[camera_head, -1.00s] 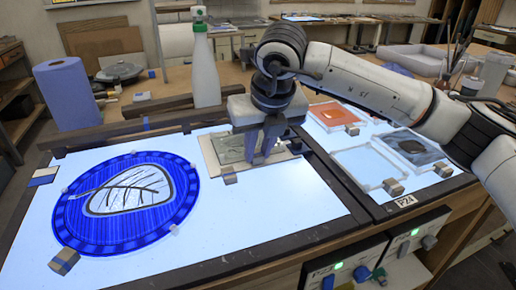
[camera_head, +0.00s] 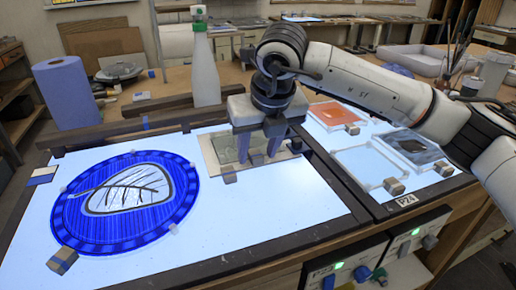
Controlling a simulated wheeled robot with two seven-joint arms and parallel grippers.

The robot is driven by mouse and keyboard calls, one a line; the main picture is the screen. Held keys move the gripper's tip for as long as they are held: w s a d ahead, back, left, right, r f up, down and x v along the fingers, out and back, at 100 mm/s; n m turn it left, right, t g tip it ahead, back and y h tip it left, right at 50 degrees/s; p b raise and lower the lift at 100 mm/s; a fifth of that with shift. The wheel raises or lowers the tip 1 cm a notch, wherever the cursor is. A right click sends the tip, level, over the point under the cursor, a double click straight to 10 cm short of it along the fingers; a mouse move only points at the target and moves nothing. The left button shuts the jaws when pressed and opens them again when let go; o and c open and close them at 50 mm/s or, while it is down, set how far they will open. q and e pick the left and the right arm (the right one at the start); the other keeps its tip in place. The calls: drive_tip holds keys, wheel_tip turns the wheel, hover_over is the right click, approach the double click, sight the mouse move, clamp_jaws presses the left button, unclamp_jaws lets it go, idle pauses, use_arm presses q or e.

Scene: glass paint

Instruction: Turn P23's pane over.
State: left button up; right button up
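On the left light table (camera_head: 265,205), marked P23 on its control box, lies a round blue pane (camera_head: 80,212) with a pale leaf drawn on it in dark lines. A small greenish-grey pane (camera_head: 225,148) on a beige board (camera_head: 208,153) lies at the same table's back right. My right gripper (camera_head: 258,158) points down over this small pane, its two fingers apart. The fingers hide part of the pane; I cannot tell whether the tips touch it. My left gripper is out of view.
Small blocks stand around the blue pane, one at the front left (camera_head: 63,260). A white bottle (camera_head: 205,75) and a blue paper roll (camera_head: 67,92) stand behind. The right table, labelled P24 (camera_head: 406,200), holds several panes. The left table's front middle is clear.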

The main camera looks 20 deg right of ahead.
drive_tip(key=v, duration=1)
drive_tip(key=shift+b, duration=0.35)
